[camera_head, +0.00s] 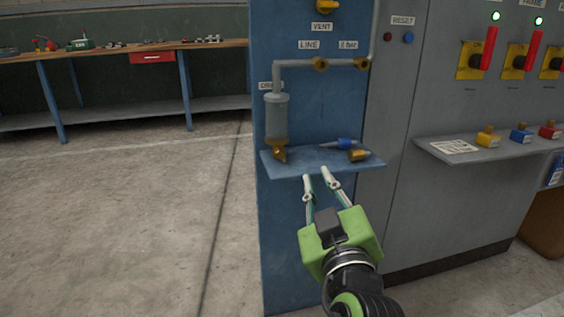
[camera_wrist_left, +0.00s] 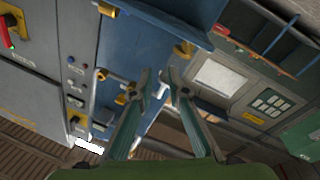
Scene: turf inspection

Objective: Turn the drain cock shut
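The drain cock (camera_head: 279,151) is a brass fitting under a clear grey bowl (camera_head: 277,118) on the blue panel (camera_head: 310,105), beside a partly hidden label. Its handle position is too small to read surely. My left gripper (camera_head: 317,178) is in front of the panel, below and right of the cock, at the front edge of the small blue shelf (camera_head: 290,167). Its fingers are apart with nothing seen held. In the left wrist view the gripper (camera_wrist_left: 158,78) shows a gap between its fingertips; I cannot surely pick out the cock there. My right gripper is not in view.
A blue-tipped tool (camera_head: 340,144) and a brass piece (camera_head: 358,154) lie on the shelf. Grey pipe (camera_head: 295,64) with brass valves runs above. At right is a grey cabinet with red levers (camera_head: 490,47) and a ledge holding padlocks (camera_head: 488,138). Floor at left is clear before a workbench (camera_head: 100,52).

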